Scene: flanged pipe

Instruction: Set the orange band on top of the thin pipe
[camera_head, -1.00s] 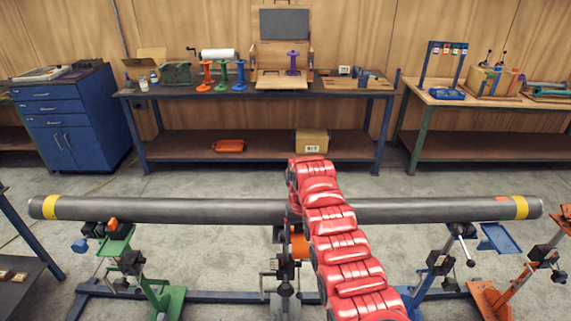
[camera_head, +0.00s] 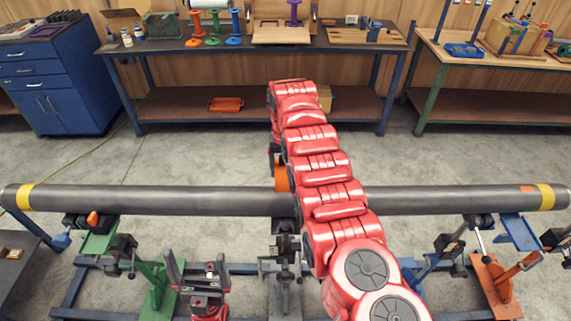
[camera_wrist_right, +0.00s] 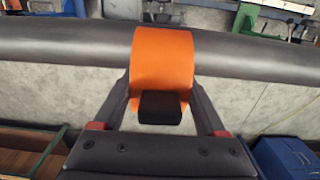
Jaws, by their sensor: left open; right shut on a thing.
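The long grey pipe (camera_head: 180,200) lies level across the head view and also crosses the top of the right wrist view (camera_wrist_right: 70,42). My right gripper (camera_wrist_right: 162,108) is shut on the black block (camera_wrist_right: 160,107) of the orange band (camera_wrist_right: 164,58). In the right wrist view the band overlaps the pipe. In the head view a small part of the band (camera_head: 281,178) shows at the pipe's upper edge, mostly hidden by my right arm. I cannot tell whether band and pipe touch. My left gripper (camera_head: 197,268) is open and empty, below the pipe in the picture.
Stands, including a green one (camera_head: 158,285) and an orange one (camera_head: 496,285), are under the pipe. Yellow bands (camera_head: 25,196) mark the pipe near its ends. A workbench (camera_head: 345,42) and a blue cabinet (camera_head: 45,85) stand behind.

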